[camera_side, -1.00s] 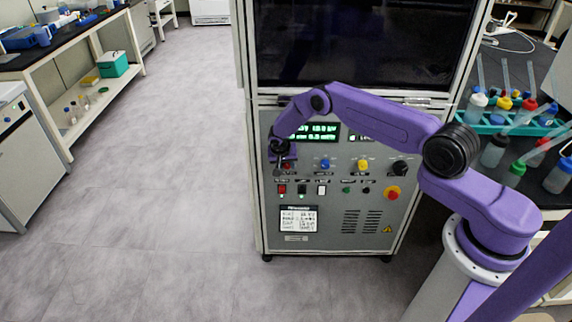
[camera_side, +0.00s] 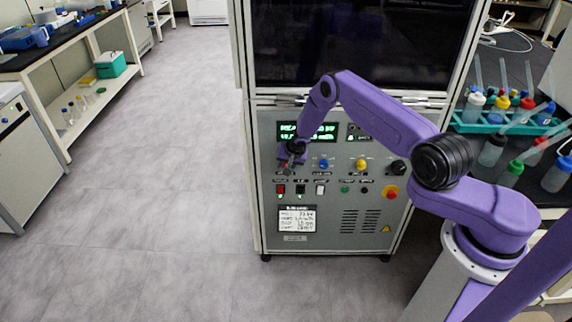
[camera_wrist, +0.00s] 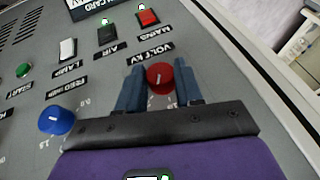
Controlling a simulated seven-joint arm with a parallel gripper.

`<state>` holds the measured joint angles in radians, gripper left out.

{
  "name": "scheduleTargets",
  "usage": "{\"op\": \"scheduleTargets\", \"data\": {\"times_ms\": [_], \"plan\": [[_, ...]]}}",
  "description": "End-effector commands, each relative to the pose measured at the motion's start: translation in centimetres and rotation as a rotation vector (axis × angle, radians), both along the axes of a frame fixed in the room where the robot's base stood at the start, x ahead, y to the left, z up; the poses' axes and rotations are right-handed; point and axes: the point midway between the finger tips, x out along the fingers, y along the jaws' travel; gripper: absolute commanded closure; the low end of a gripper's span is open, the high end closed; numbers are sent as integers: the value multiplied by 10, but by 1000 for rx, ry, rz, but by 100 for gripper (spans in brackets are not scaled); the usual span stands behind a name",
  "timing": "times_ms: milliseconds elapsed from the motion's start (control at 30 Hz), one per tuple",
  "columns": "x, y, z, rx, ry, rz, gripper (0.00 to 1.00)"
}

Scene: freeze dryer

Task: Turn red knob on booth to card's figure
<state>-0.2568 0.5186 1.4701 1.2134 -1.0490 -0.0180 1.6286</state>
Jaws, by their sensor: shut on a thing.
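The red knob (camera_wrist: 160,77), labelled VOLT KV, is on the grey front panel of the booth (camera_side: 330,215). My gripper (camera_wrist: 160,90) is shut on the red knob, with one blue finger on each side of it in the wrist view. A white pointer line shows on the knob's face. In the side view my gripper (camera_side: 287,166) covers the knob. The card (camera_side: 297,218) is on the lower left of the panel; its handwritten figures are too small to read surely. The green display (camera_side: 308,132) is partly hidden by my arm.
A blue knob (camera_wrist: 57,120) is beside the red one, with a yellow knob (camera_side: 361,165) and black knob (camera_side: 397,168) further right. Red (camera_wrist: 148,18), black (camera_wrist: 107,35) and white (camera_wrist: 68,48) switches sit below the knobs. A red stop button (camera_side: 390,192) is at right.

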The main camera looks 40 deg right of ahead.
Motion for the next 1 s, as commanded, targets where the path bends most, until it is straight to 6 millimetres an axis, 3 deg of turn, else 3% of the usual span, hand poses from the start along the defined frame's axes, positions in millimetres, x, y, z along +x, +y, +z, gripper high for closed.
{"op": "scheduleTargets", "data": {"times_ms": [1000], "plan": [[-6, -7, -5, 387, -387, -2, 95]]}}
